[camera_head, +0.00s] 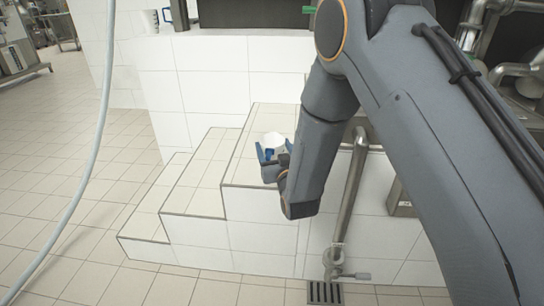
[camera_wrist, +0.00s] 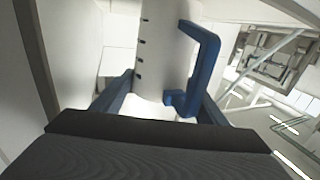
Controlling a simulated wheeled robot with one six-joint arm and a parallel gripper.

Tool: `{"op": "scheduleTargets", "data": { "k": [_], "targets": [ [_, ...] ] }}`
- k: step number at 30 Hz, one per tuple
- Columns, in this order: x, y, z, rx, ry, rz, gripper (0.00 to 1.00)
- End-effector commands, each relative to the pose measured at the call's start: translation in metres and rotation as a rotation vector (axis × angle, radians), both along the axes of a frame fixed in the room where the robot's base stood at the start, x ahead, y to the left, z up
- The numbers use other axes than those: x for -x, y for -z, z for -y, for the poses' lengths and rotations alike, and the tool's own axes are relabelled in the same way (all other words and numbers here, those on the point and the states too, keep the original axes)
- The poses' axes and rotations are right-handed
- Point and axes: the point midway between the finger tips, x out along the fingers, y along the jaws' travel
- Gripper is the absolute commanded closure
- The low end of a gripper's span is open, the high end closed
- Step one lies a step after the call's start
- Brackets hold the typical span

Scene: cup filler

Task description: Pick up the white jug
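The white jug (camera_head: 274,138) is at my gripper over the top step in the head view, and its lower part is hidden by the gripper. In the wrist view the jug (camera_wrist: 164,45) shows a white body with dark marks down its left side and a blue handle on its right. My gripper (camera_head: 274,155) has its blue fingers on either side of the jug. In the wrist view one finger (camera_wrist: 112,95) lies along the jug's left edge and the other is beside the handle. I cannot tell whether the fingers touch the jug.
White tiled steps (camera_head: 190,201) rise to the right towards a white tiled wall (camera_head: 210,65). A grey hose (camera_head: 97,140) hangs at left over open tiled floor.

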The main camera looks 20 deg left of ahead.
Motion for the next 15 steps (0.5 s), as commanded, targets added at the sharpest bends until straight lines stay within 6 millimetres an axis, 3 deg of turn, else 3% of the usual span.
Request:
{"op": "scheduleTargets", "data": {
  "k": [9,15],
  "targets": [
    [0.0,-0.002,0.0,-0.001,0.0,0.002,0.62],
    [0.0,-0.016,0.0,-0.002,0.0,0.003,0.62]
  ]
}}
